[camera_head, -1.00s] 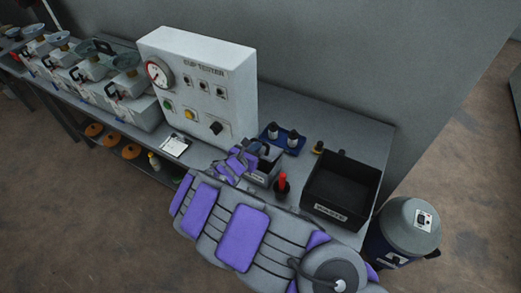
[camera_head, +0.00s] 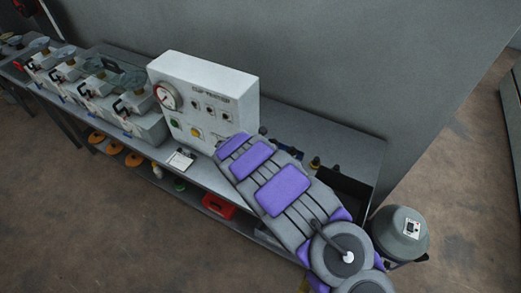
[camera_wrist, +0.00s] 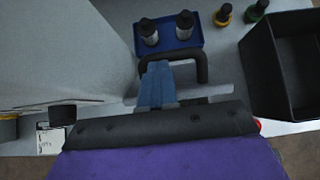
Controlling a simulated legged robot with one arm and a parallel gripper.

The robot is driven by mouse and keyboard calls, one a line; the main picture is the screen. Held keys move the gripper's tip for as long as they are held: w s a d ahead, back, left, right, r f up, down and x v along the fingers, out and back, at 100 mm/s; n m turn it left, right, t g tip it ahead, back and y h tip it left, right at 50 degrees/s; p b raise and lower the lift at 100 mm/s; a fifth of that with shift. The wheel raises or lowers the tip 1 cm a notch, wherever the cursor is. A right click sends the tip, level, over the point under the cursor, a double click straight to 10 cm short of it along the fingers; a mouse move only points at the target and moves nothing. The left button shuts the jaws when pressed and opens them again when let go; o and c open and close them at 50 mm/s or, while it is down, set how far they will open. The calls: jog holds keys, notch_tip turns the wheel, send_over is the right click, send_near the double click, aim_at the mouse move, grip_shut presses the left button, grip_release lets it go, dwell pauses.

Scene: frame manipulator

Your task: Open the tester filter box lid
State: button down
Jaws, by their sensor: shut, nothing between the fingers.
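My gripper (camera_wrist: 157,72) shows in the wrist view as narrow blue-grey fingers, shut with nothing between them. A black bent handle (camera_wrist: 204,66) arches just beside and behind the fingertips. A thin light-grey edge (camera_wrist: 218,91) lies below it, seemingly part of the filter box lid; whether the fingers touch the handle or lid I cannot tell. The rest of the box is hidden by my wrist. In the head view my arm covers the box and the gripper's tips.
The white cup tester (camera_head: 205,100) stands left of my arm. The black waste bin (camera_wrist: 290,70) is at the right. A blue tray with two bottles (camera_wrist: 170,34) and small yellow-and-green-based items sit behind. A grey drum (camera_head: 400,235) stands beyond the table's right end.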

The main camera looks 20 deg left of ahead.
jog(key=shift+w+r, duration=0.25)
jog(key=shift+w, duration=0.15)
jog(key=shift+w+d+r+p, duration=0.15)
jog(key=shift+w+p, duration=0.4)
jog(key=shift+w, duration=0.9)
jog(key=shift+w+d+p, duration=0.1)
jog(key=shift+w+p, duration=0.4)
jog(key=shift+w, duration=0.95)
